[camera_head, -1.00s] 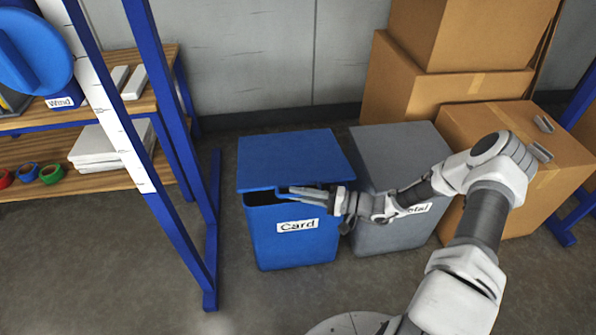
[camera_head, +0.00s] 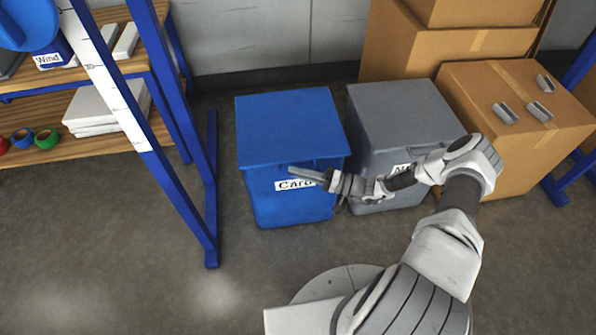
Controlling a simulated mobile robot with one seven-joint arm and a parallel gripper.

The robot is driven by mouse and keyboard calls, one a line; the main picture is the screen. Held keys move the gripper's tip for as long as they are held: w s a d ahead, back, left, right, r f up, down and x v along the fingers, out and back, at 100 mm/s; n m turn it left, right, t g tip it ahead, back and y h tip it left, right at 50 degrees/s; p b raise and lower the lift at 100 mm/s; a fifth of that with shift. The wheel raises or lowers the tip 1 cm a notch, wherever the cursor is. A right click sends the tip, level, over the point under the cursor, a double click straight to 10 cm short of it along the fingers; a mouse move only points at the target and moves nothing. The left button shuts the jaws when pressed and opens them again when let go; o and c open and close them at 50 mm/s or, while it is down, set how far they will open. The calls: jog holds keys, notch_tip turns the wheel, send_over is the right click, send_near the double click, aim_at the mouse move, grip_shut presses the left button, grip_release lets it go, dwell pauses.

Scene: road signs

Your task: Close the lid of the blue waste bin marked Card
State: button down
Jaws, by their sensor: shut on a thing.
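The blue waste bin (camera_head: 290,205) with the white Card label stands on the floor in the middle of the head view. Its flat blue lid (camera_head: 290,120) lies across the top, and no dark gap shows under its front edge. My gripper (camera_head: 306,173) reaches in from the right, level with the front of the bin just below the lid's front edge. The fingers partly cover the top of the Card label.
A grey bin (camera_head: 400,120) with a partly covered label stands close on the right. Cardboard boxes (camera_head: 520,150) are beyond it, with metal brackets on top. A blue-framed shelf (camera_head: 205,210) stands at left. The floor in front is clear.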

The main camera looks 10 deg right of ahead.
jog(key=shift+w+f, duration=0.1)
jog(key=shift+f, duration=0.2)
jog(key=c, duration=1)
grip_release()
jog(key=shift+f, duration=0.1)
jog(key=shift+o, duration=0.8)
jog(key=p+v, duration=0.2)
jog(key=v, duration=1.5)
jog(key=shift+d+r, duration=0.2)
